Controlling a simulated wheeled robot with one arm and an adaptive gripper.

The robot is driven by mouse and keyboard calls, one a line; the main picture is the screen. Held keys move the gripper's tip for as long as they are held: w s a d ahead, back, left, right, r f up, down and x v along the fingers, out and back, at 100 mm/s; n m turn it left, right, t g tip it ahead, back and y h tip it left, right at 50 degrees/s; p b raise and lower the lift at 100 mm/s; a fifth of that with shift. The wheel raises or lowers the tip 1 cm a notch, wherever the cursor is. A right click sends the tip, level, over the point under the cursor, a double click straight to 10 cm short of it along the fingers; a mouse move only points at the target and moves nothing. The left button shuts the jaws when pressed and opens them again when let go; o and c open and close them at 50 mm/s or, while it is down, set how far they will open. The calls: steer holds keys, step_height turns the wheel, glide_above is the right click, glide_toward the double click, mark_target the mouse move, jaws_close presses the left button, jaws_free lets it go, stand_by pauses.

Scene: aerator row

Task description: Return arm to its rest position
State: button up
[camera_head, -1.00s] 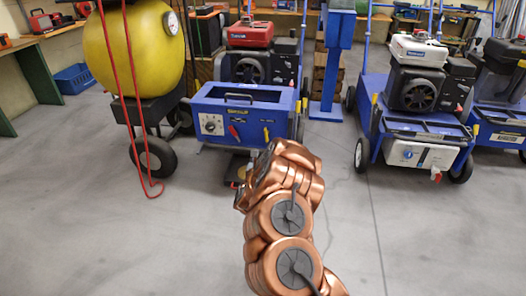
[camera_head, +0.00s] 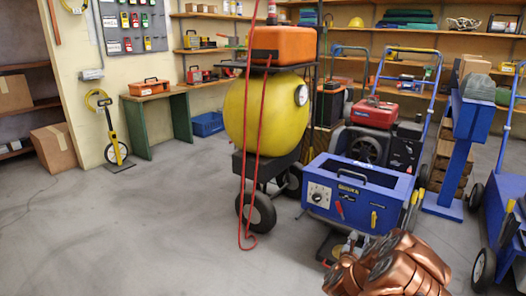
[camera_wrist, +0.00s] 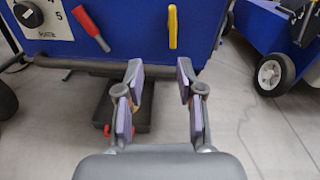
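My gripper (camera_wrist: 160,90) shows in the wrist view with its two fingers apart and nothing between them. It is in front of the blue machine (camera_wrist: 130,25), which has a dial, a red lever and a yellow lever on its face. In the head view, my copper-coloured arm is at the lower right, folded low in front of the same blue machine (camera_head: 345,215). The gripper's fingers are hard to make out in the head view.
A yellow tank cart (camera_head: 250,115) with hanging red hoses stands left of the blue machine. Another blue machine (camera_head: 500,225) is at the right edge; its wheel (camera_wrist: 273,73) shows in the wrist view. Shelves (camera_head: 215,15) line the back wall. Floor on the left (camera_head: 130,230) is clear.

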steer(key=w+a+r+n+y+p, duration=0.2)
steer(key=a+r+n+y+p, duration=0.35)
steer(key=a+r, duration=0.4)
steer(key=w+a+r+n+y+p, duration=0.2)
steer(key=a+r+n+y+p, duration=0.2)
steer(key=a+r+n+p, duration=0.5)
steer(key=s+a+r+n+g+y+p, duration=0.2)
steer(key=s+a+r+n+p, duration=0.3)
steer(key=r, duration=0.4)
steer(key=s+a+r+n+g+y+p, duration=0.2)
steer(key=s+a+r+n+y+p, duration=0.15)
steer(key=s+a+r, duration=0.5)
steer(key=s+r+n+g+p, duration=0.5)
steer(key=s+r+n+p, duration=0.65)
steer(key=s+r, duration=0.35)
steer(key=s+d+r+n+g+h+p, duration=0.2)
steer(key=s+r+p, duration=0.5)
steer(key=s, duration=0.6)
steer(key=s+d+r+n+g+h+p, duration=0.2)
steer(key=s+d+r+n+g+p, duration=0.2)
steer(key=s, duration=1)
step_height(320, 180, up, 4)
steer(key=d+n+p, duration=0.2)
steer(key=shift+r+p, duration=0.15)
steer(key=shift+p, duration=0.2)
